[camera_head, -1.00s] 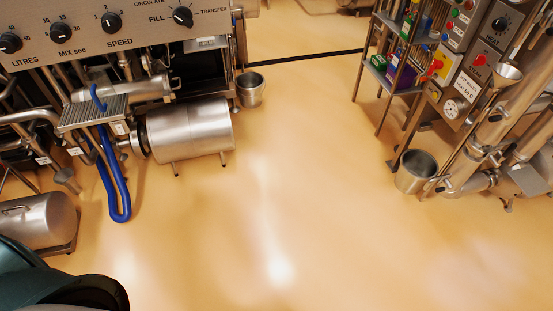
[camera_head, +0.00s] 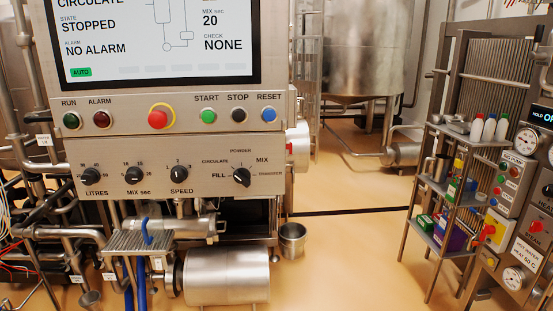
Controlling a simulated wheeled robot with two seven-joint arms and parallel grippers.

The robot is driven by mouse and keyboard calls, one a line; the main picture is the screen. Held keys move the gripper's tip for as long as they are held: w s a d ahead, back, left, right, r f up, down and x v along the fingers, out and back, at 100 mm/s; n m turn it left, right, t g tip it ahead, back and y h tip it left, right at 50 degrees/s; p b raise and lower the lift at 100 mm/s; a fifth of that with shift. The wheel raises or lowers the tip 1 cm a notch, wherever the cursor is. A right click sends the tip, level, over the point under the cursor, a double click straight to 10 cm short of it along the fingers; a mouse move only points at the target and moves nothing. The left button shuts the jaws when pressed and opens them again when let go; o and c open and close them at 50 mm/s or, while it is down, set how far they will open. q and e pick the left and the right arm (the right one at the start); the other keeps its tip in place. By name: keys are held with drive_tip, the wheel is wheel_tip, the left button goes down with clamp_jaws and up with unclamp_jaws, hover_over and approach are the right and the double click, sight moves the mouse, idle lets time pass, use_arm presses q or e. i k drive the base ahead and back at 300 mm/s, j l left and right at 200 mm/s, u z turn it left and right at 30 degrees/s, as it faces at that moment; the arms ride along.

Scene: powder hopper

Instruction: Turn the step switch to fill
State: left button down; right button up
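The step switch (camera_head: 242,177) is a black rotary knob at the right end of the lower row on the steel control panel (camera_head: 215,155). Around it are the labels FILL at left, CIRCULATE at upper left, POWDER at top, MIX at upper right and TRANSFER at right. The knob is too small to tell surely which label it points at. The screen (camera_head: 155,40) above reads CIRCULATE in its top line, STOPPED, NO ALARM and CHECK NONE. Neither of my grippers is in view.
Knobs for LITRES (camera_head: 91,176), MIX sec (camera_head: 135,175) and SPEED (camera_head: 179,174) sit left of the switch. A red button (camera_head: 158,117) and several others are above. Pipes and a steel cylinder (camera_head: 227,275) are below. A shelf rack (camera_head: 440,190) stands right; open floor (camera_head: 350,250) lies between.

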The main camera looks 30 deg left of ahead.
sight(242, 175)
drive_tip(key=u, duration=1.4)
